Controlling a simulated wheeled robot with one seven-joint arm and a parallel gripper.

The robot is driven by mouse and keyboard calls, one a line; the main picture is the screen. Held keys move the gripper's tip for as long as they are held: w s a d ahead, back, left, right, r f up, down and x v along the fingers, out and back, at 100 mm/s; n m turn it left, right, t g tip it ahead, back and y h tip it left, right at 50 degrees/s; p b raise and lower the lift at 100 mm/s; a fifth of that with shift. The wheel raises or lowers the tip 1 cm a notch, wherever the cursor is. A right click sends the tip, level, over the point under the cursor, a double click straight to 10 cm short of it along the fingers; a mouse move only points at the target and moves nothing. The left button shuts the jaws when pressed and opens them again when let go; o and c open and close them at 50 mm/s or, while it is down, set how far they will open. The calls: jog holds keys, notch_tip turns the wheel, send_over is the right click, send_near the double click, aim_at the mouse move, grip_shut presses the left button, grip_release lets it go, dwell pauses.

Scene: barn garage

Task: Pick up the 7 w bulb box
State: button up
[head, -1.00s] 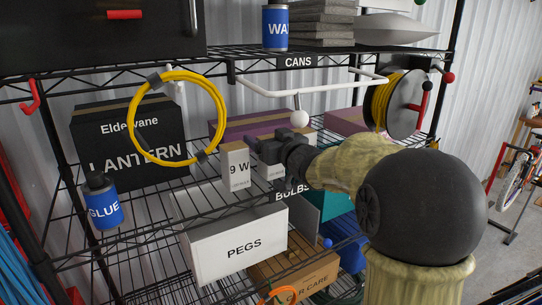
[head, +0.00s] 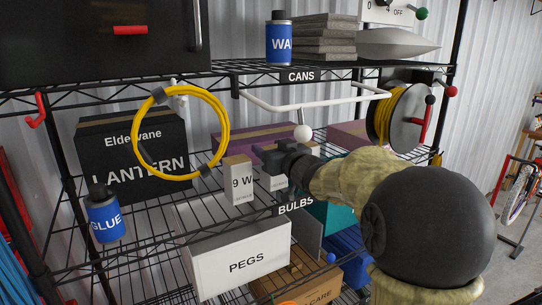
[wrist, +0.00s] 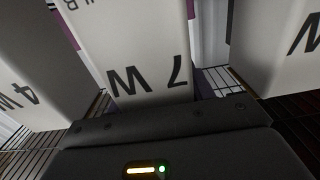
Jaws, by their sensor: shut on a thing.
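The 7 W bulb box (wrist: 135,50) is white and fills the middle of the wrist view, its print upside down there. In the head view its lower part (head: 272,183) shows below my gripper (head: 277,165), which hides the upper part. My gripper is shut on this box. The box stands on the wire shelf among its neighbours; I cannot tell whether its base is clear of the wires. The fingertips are not clear in the wrist view, only the dark gripper body along the bottom.
The 9 W box (head: 238,181) stands close on the left in the head view. A 4 W box (wrist: 35,75) stands on the other side. The PEGS bin (head: 240,255) is below in front, with a BULBS label (head: 296,205) beside it. A white rail (head: 305,104) hangs above.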

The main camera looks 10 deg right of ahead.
notch_tip(320, 180, up, 3)
jog(key=shift+s+d+f, duration=0.1)
jog(key=shift+s, duration=0.05)
jog(key=b+v, duration=0.3)
jog(key=v, duration=1.4)
jog(key=shift+s, duration=0.4)
jog(key=shift+w, duration=0.15)
